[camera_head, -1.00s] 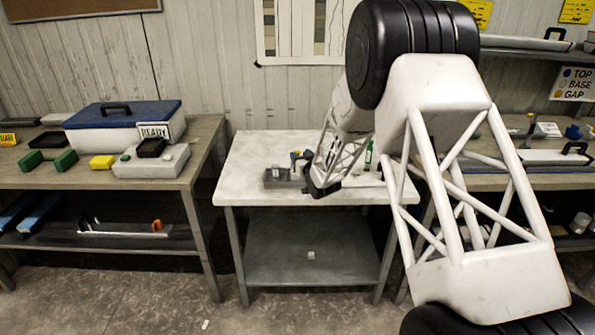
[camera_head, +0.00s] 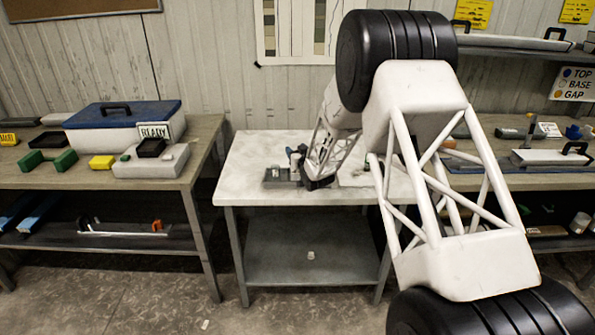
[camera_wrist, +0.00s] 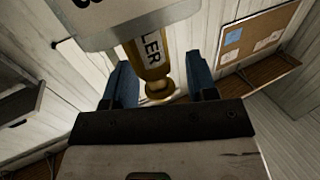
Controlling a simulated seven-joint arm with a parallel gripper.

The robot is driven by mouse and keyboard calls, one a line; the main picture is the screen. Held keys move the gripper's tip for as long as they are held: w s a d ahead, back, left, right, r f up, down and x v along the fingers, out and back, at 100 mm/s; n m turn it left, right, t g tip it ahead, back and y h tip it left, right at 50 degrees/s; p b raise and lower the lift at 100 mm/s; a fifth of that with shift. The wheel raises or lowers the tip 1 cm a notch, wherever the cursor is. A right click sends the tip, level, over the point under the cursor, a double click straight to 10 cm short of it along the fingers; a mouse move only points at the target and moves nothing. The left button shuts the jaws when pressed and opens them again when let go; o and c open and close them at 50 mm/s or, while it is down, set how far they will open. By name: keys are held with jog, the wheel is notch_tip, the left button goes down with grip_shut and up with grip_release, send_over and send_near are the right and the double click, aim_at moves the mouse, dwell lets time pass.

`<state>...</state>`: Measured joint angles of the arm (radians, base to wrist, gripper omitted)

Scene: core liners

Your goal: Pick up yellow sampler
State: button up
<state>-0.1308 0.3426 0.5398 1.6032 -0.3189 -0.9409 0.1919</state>
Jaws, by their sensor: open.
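In the wrist view, a gold-yellow cylindrical piece (camera_wrist: 152,58) with a white label ending in "LLER" has a narrow neck and round end. I cannot tell for sure whether it is the yellow sampler. My gripper (camera_wrist: 160,78) is open, with one blue finger on each side of the neck; contact cannot be made out. A grey block (camera_wrist: 120,22) covers the far part of the piece. In the head view, my gripper (camera_head: 318,183) is low over the white table, beside a small grey tray (camera_head: 279,182). My arm hides what is between the fingers there.
The left bench holds a blue-lidded box (camera_head: 120,116), a yellow block (camera_head: 102,162) and a grey device (camera_head: 152,165). The right bench (camera_head: 500,181) carries several tools behind my arm. The front left of the white table (camera_head: 240,170) is clear.

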jog(key=shift+w+a, duration=0.2)
jog(key=shift+w, duration=0.2)
jog(key=shift+c, duration=0.3)
grip_shut()
